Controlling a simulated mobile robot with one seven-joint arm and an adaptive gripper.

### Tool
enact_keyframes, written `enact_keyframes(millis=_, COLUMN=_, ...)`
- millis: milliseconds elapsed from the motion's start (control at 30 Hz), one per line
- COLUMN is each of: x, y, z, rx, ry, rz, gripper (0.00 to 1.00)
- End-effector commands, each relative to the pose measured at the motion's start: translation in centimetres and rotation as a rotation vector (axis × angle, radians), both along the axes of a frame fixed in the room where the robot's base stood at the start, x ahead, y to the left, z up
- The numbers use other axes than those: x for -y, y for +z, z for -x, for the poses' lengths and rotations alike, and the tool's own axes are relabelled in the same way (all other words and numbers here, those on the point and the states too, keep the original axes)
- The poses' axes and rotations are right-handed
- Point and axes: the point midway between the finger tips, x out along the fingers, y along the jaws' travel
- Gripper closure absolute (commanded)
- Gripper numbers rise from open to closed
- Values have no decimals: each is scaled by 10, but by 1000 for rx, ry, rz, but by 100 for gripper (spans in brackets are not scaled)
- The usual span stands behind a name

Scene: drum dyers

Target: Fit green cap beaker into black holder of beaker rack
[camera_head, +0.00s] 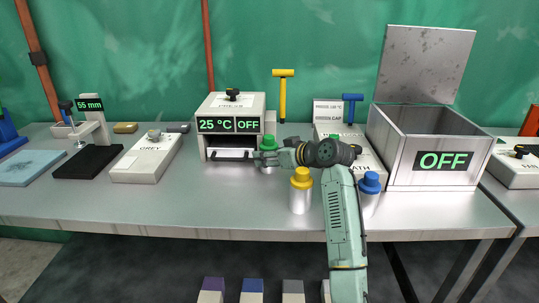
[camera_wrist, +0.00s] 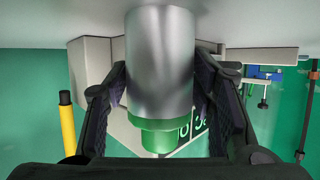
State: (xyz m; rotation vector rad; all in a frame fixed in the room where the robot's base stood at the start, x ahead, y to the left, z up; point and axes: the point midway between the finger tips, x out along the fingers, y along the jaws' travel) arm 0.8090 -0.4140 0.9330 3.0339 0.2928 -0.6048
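The green cap beaker stands behind my gripper in the head view, with its green cap (camera_head: 265,143) showing and its body partly hidden. In the wrist view the beaker (camera_wrist: 160,60) appears upside down, a grey metal cylinder with the green cap pointing down. My gripper (camera_head: 260,158) reaches left across the table at the beaker. In the wrist view its two fingers (camera_wrist: 161,85) lie on either side of the cylinder, close to its walls. I cannot tell whether they press on it. I cannot make out a beaker rack or black holder.
A yellow-capped beaker (camera_head: 301,190) and a blue-capped beaker (camera_head: 369,193) stand near my arm. A box marked 25 °C OFF (camera_head: 230,108) is behind my gripper. A large open metal box marked OFF (camera_head: 402,165) stands at right.

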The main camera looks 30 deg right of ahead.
Motion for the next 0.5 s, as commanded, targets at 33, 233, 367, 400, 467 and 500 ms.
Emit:
enact_keyframes(millis=33, x=0, y=0, z=0, rx=0, ry=0, rz=0, gripper=45)
enact_keyframes(millis=233, x=0, y=0, z=0, rx=0, ry=0, rz=0, gripper=35)
enact_keyframes(millis=367, x=0, y=0, z=0, rx=0, ry=0, rz=0, gripper=35)
enact_keyframes(millis=400, x=0, y=0, z=0, rx=0, ry=0, rz=0, gripper=35)
enact_keyframes(millis=467, x=0, y=1, z=0, rx=0, ry=0, rz=0, gripper=35)
enact_keyframes(millis=500, x=0, y=4, z=0, rx=0, ry=-1, rz=0, gripper=35)
